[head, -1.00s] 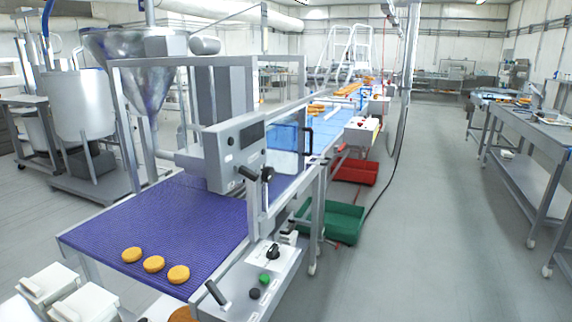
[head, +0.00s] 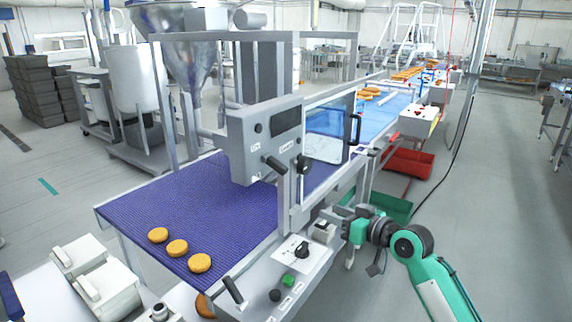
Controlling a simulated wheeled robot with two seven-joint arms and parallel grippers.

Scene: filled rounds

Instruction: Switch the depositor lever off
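The depositor is a grey box (head: 240,140) with a dark screen, mounted on a frame over the purple belt, under a metal hopper (head: 180,55). A black-handled lever (head: 273,165) sticks out from the lower front of the box. A dark round knob (head: 303,164) sits just right of it. My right gripper (head: 332,217) is beside the frame, below and to the right of the lever and apart from it. Its fingers are small and partly lost against the machine, so I cannot tell whether they are open. My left gripper is not in view.
Several orange-brown rounds (head: 177,248) lie on the purple belt (head: 150,205). A control panel with a black rotary switch (head: 302,250) and green button (head: 288,280) is below the frame. Another black handle (head: 232,290) stands near it. Green (head: 395,206) and red (head: 410,162) crates lie on the floor.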

